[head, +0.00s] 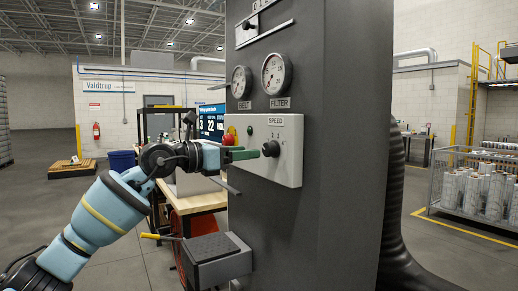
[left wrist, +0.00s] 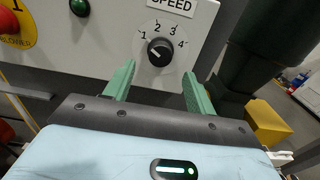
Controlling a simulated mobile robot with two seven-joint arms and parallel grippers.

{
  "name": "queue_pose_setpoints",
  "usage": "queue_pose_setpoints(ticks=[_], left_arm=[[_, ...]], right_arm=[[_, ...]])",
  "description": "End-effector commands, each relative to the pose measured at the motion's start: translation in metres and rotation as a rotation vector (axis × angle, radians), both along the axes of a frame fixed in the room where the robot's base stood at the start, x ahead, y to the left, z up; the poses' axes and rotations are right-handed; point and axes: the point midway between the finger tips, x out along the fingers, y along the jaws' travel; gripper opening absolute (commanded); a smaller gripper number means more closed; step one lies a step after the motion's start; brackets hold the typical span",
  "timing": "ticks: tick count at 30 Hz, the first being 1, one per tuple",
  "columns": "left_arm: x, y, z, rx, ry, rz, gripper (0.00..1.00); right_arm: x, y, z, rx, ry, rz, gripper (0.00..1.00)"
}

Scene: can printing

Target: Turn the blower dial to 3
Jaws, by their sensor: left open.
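The blower dial (head: 271,149) is a black round knob on a pale panel (head: 290,172) marked SPEED. In the left wrist view the dial (left wrist: 160,51) has numbers 1 to 4 around its upper side. A pale mark on the knob appears to point to the lower left, short of 1; its exact setting is hard to tell. My left gripper (head: 256,154) is open in front of the knob. In the left wrist view its green fingers (left wrist: 159,76) stand apart, below and to either side of the knob, with nothing between them. My right gripper is not in view.
A red button (head: 229,138) on a yellow plate and a green light (left wrist: 80,7) are left of the dial. BELT (head: 241,83) and FILTER (head: 277,74) gauges sit above. A grey ledge (head: 217,260) juts out below. A wooden workbench (head: 200,202) stands behind.

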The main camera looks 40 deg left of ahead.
Motion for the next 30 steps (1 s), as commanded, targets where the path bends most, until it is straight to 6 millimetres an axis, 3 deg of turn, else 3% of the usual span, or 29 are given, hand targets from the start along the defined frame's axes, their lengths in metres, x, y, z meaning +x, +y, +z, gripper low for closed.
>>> queue_pose_setpoints(ticks=[10,22,30], left_arm=[[0.041,-0.018,0.004,-0.004,-0.005,-0.002,0.56],[0.048,-0.020,0.001,-0.001,-0.002,0.000,0.56],[0.048,-0.020,0.001,-0.001,-0.002,0.000,0.20]], right_arm=[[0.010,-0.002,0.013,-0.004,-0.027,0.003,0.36],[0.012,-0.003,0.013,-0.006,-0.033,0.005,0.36],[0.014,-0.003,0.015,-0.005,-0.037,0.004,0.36]])
